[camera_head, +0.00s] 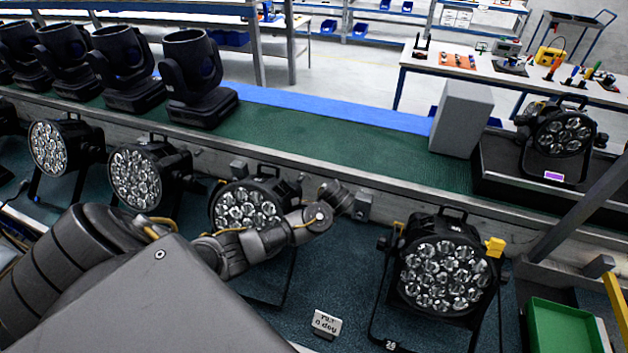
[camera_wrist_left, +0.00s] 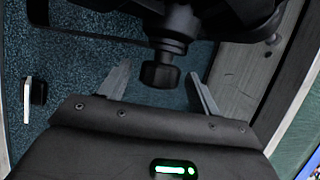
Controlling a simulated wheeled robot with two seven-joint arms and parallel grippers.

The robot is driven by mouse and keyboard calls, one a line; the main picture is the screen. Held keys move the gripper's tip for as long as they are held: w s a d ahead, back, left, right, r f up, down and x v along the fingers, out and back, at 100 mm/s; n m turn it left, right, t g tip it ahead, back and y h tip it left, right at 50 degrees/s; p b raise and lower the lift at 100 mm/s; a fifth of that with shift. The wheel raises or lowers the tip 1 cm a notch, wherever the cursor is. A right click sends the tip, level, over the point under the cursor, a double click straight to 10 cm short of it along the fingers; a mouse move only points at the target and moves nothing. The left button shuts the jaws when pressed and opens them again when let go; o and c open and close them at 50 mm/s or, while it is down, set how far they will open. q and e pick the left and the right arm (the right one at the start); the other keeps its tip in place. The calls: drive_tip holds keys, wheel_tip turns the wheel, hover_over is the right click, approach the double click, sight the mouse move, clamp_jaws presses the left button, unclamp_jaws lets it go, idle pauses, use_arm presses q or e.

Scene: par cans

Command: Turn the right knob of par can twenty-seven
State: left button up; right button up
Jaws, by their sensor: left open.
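A black par can with clear lenses (camera_head: 248,205) stands at the middle of the near shelf, partly covered by my left arm; its number is hidden, so I cannot confirm that it is twenty-seven. In the left wrist view, a black round knob (camera_wrist_left: 158,76) on a short stem sticks out of a dark fixture body (camera_wrist_left: 225,18). My left gripper (camera_wrist_left: 159,70) is open, with one finger on each side of the knob and visible gaps between. In the head view my left arm reaches in from the left; its fingertips are hard to make out. My right gripper is out of view.
Another par can (camera_head: 443,276) stands to the right, with a small number tag at its foot. A white handwritten card (camera_head: 326,324) stands between the two. A green bin (camera_head: 562,328) is at the lower right. A metal rail (camera_head: 400,204) runs behind the cans.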

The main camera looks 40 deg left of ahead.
use_arm(q)
drive_tip(key=c, duration=1)
